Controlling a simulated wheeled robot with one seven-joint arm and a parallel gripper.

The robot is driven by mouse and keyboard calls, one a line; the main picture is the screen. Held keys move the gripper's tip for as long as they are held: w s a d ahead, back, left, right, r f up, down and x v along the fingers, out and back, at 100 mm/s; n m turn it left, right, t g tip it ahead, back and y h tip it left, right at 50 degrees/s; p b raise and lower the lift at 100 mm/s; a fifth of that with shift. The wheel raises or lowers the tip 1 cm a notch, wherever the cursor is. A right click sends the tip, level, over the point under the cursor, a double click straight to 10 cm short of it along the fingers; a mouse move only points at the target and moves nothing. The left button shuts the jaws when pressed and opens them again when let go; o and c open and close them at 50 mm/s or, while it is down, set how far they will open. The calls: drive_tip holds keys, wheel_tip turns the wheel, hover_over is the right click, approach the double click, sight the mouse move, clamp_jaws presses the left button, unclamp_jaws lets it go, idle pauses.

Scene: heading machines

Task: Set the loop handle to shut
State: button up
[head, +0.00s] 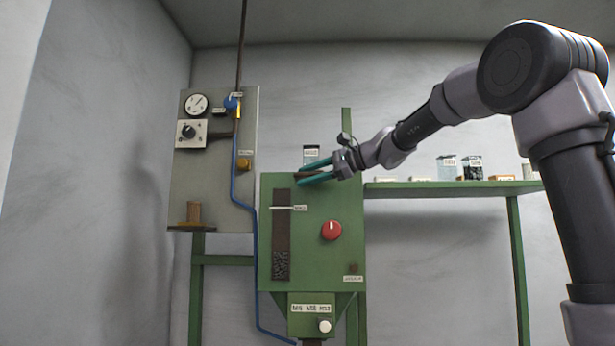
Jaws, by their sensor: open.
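My gripper (301,176) is open at the top edge of the green machine (350,205), its teal fingers pointing left. A thin dark brown piece (308,174) shows between the fingers; whether it is part of the loop handle, or touches them, I cannot tell. No clear loop shape shows, and the fingers hide part of the machine's top. The machine's front has a tall dark slot (282,235) with a pale crossbar, a red round knob (331,230) and a white knob (325,326) below. The labels are too small to read.
A grey panel (215,170) at the left carries a gauge (197,104), a black knob (188,131) and a blue valve part (231,103). A blue hose (235,170) runs down from it. A green shelf (450,189) at the right holds jars and small boxes.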

clamp_jaws()
drive_tip(key=shift+a+f, duration=0.15)
drive_tip(key=shift+f, duration=0.05)
idle(1.3)
